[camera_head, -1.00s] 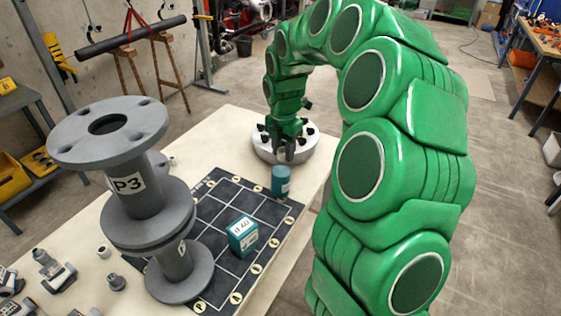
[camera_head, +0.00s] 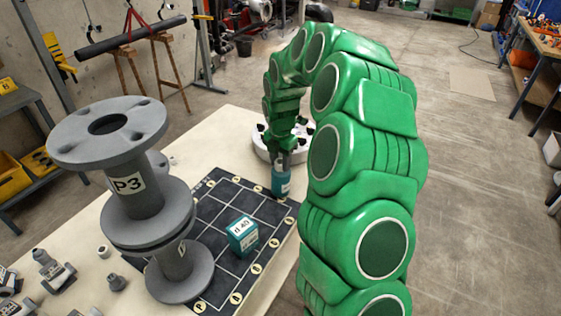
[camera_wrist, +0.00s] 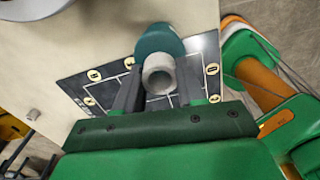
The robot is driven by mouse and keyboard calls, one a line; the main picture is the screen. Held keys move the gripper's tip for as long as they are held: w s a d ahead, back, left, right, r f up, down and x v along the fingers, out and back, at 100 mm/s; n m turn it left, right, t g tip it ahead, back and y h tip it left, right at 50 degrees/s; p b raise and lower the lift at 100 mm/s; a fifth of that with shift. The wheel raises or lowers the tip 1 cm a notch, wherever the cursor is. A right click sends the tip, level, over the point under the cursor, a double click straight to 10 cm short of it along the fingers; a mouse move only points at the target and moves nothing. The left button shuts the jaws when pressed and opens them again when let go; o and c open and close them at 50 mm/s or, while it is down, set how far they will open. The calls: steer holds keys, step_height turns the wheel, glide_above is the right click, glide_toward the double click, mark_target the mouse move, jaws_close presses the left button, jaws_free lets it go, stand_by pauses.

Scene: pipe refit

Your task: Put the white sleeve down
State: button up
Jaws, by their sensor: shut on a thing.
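My gripper (camera_head: 282,157) points down close over a teal cylinder (camera_head: 281,184) at the far right of the dark gridded mat (camera_head: 216,215). In the wrist view my gripper (camera_wrist: 158,90) is shut on a pale, hollow, round piece, which I take as the white sleeve (camera_wrist: 159,74), its open end facing the camera. The teal cylinder (camera_wrist: 158,39) lies directly beyond the sleeve there; whether they touch I cannot tell. In the head view the sleeve is hidden at the fingers.
A teal box (camera_head: 243,235) stands on the mat. Tall grey flanged pipe pieces (camera_head: 140,195) stand at its left. A round white holder (camera_head: 263,148) is behind my gripper. Small fittings (camera_head: 52,268) lie at lower left. Several grid squares are bare.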

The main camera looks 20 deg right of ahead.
steer(key=shift+f, duration=0.55)
steer(key=o, duration=1)
steer(key=shift+r, duration=0.1)
